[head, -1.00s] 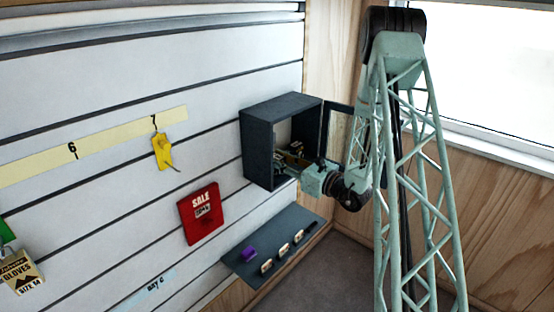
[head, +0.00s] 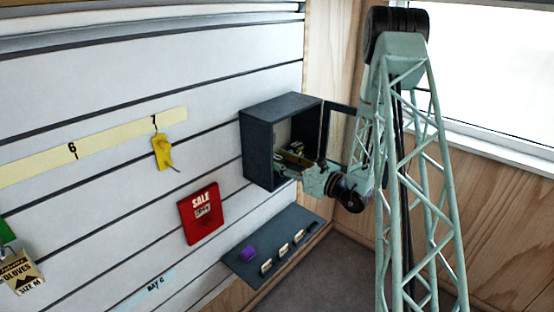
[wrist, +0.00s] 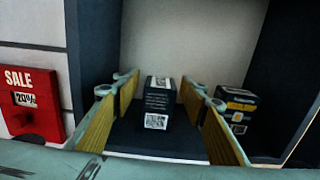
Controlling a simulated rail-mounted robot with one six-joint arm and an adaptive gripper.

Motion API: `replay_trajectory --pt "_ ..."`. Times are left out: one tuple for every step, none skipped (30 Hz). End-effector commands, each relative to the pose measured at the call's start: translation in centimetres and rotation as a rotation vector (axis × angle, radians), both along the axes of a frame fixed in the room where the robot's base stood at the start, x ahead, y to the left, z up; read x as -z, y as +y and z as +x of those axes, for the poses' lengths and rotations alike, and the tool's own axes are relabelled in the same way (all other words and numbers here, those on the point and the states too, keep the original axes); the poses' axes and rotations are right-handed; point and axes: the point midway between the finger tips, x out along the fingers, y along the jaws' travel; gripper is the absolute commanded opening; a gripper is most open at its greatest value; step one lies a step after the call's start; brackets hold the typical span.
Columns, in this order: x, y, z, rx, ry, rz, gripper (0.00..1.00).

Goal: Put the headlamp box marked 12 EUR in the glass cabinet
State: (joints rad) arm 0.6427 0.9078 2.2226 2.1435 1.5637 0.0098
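The glass cabinet (head: 283,104) is a dark grey box on the slatted wall, with its door (head: 340,120) swung open to the right. My gripper (head: 294,160) reaches into its open front. In the wrist view a dark box (wrist: 157,103) with a white label and a square code stands upright on the cabinet floor (wrist: 128,137). My gripper (wrist: 161,86) is open, its yellow-padded fingers on either side of this box with gaps showing. No price is legible on it.
A grey shelf (head: 240,262) below carries a purple item (head: 249,254) and several small tagged items. A yellow tag (head: 162,152) hangs under the number strip.

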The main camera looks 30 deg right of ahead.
Motion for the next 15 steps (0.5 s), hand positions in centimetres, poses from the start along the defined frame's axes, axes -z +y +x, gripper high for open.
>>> replay_trajectory --pt "0.0 -0.2 -0.4 0.001 0.0 0.001 0.39" --pt "0.0 -0.3 -0.6 0.001 0.0 0.001 0.39" --pt "0.0 -0.5 -1.0 0.002 0.0 0.0 0.39" --pt "0.0 -0.6 -1.3 0.002 0.0 0.0 0.39" --pt "0.0 -0.7 -1.6 0.003 0.0 0.0 0.39" --pt "0.0 -0.9 -2.0 0.003 0.0 0.0 0.39" --pt "0.0 -0.9 -2.3 0.002 -0.001 0.0 0.39" --pt "0.0 -1.0 -2.6 0.002 -0.001 0.0 0.39" --pt "0.0 -1.2 -3.0 0.002 0.0 0.001 0.39" --pt "0.0 -1.4 -3.4 0.003 0.0 0.001 0.39" --pt "0.0 -1.5 -3.7 0.003 0.0 0.001 0.39" --pt "0.0 -1.7 -4.1 0.003 0.0 0.001 0.39" --pt "0.0 -1.7 -4.4 0.002 0.0 0.0 0.39" --pt "0.0 -1.8 -4.7 0.002 0.0 0.0 0.39" --pt "0.0 -2.0 -5.2 0.003 0.0 0.0 0.39"
